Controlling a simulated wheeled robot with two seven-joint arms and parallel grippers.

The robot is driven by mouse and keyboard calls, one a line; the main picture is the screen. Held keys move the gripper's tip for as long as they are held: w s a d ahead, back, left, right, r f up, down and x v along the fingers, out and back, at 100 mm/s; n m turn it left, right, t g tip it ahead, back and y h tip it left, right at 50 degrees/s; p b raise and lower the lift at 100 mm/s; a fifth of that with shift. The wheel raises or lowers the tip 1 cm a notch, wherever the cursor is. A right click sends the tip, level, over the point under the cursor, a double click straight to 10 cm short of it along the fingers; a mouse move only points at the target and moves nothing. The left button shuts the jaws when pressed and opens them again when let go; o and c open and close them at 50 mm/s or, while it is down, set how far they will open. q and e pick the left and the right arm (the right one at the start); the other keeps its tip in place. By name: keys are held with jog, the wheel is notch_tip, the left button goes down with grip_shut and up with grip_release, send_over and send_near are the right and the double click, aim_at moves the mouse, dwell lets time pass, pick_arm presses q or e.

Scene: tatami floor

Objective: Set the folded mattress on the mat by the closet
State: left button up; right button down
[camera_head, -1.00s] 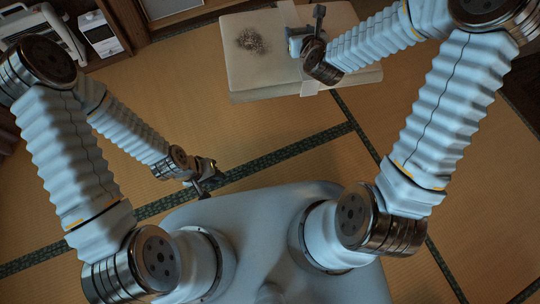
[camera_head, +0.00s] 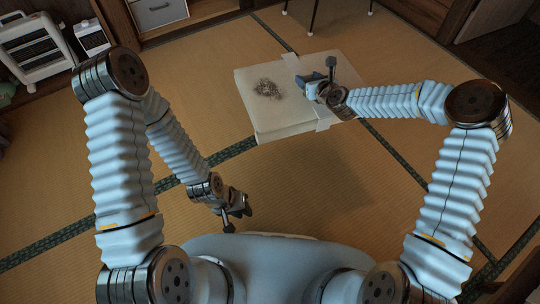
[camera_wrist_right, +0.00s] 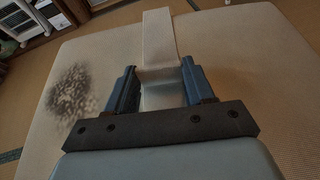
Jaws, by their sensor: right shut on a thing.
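The folded mattress (camera_head: 262,112) is a thick cream slab with a dark speckled patch, right of centre in the head view. A pale strap (camera_wrist_right: 160,35) runs across it. My right gripper (camera_head: 318,80) is shut on the strap at the mattress's top; in the right wrist view its blue fingers (camera_wrist_right: 157,88) stand on either side of the strap. A soft shadow lies on the floor in front of the mattress; its exact height is unclear. My left gripper (camera_head: 238,214) is open and empty, low over the floor. I cannot pick out a separate mat or the closet with certainty.
A white heater (camera_head: 35,48) and a small white box (camera_head: 92,38) stand at the upper left. A wooden cabinet with a grey drawer (camera_head: 158,12) is at the back. Thin dark furniture legs (camera_head: 313,18) show at the top. Tatami floor (camera_head: 200,75) is clear left of the mattress.

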jog(key=w+a+f+n+y+b, duration=0.1)
jog(key=w+a+f+b, duration=0.15)
jog(key=f, duration=0.35)
jog(key=w+a+f+g+b, duration=0.1)
jog(key=f+b, duration=0.2)
jog(key=f, duration=0.3)
jog(key=w+a+f+n+y+b, duration=0.1)
jog(key=w+a+f+b, duration=0.1)
jog(key=f, duration=0.4)
jog(key=s+f+b, duration=0.2)
jog(key=s+f, duration=1.1)
jog(key=f, duration=0.1)
jog(key=shift+s+a+g, duration=0.3)
jog(key=shift+a, duration=0.1)
jog(key=shift+f, duration=0.1)
jog(key=shift+c, duration=2.1)
grip_release()
jog(key=shift+f, duration=0.1)
